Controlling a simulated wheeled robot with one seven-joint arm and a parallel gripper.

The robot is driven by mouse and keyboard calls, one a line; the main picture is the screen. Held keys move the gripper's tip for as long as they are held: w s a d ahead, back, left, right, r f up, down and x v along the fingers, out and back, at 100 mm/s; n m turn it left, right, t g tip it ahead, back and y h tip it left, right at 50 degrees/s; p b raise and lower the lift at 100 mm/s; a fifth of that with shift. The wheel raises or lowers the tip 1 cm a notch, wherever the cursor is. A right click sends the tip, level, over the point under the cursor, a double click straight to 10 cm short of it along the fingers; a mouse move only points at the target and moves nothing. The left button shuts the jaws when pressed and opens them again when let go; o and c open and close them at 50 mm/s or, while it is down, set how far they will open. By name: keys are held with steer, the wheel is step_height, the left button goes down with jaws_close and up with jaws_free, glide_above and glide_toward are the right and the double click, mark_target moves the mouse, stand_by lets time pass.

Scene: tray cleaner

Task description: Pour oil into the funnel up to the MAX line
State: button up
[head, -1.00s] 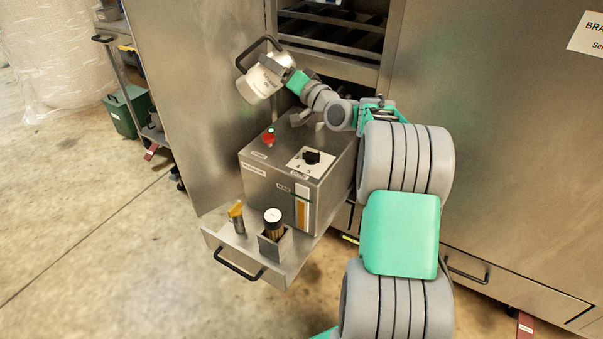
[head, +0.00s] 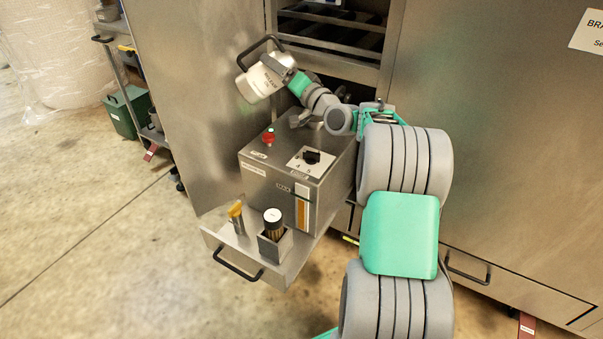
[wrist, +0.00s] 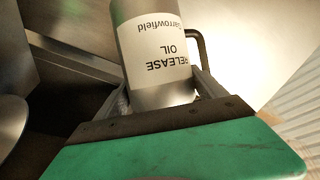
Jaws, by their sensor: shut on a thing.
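My gripper (head: 280,70) is shut on the oil can (head: 256,86), a pale metal can with a black handle. It is held tilted above the far left of the grey unit. In the wrist view the can's label reads "RELEASE OIL" (wrist: 163,50), upside down, with the fingers (wrist: 163,98) on either side. A metal shape, probably the funnel (head: 299,118), shows on top of the unit, partly behind my wrist. No oil stream is visible. The gauge (head: 303,206) on the unit's front has an orange column; a small tag, probably MAX (head: 284,188), is beside it.
The grey unit (head: 265,190) stands on a pulled-out drawer (head: 228,238). Its top has a red knob (head: 268,138) and a black dial (head: 311,157). Steel cabinet walls flank the arm.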

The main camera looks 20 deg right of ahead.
steer(key=shift+r, duration=0.2)
steer(key=shift+d+f+m+t+b, duration=0.15)
steer(key=shift+f+m+t+b, duration=0.15)
steer(key=shift+m+b, duration=0.2)
steer(key=shift+r, duration=0.1)
stand_by(0.5)
steer(key=shift+r+n+p, duration=0.4)
steer(key=shift+r+n, duration=0.05)
steer(key=shift+n, duration=0.05)
steer(key=shift+a+r+n+g, duration=0.2)
steer(key=shift+a+n+g, duration=0.1)
steer(key=shift+n+g, duration=0.25)
steer(key=shift+f+g, duration=0.2)
steer(key=shift+g, duration=0.05)
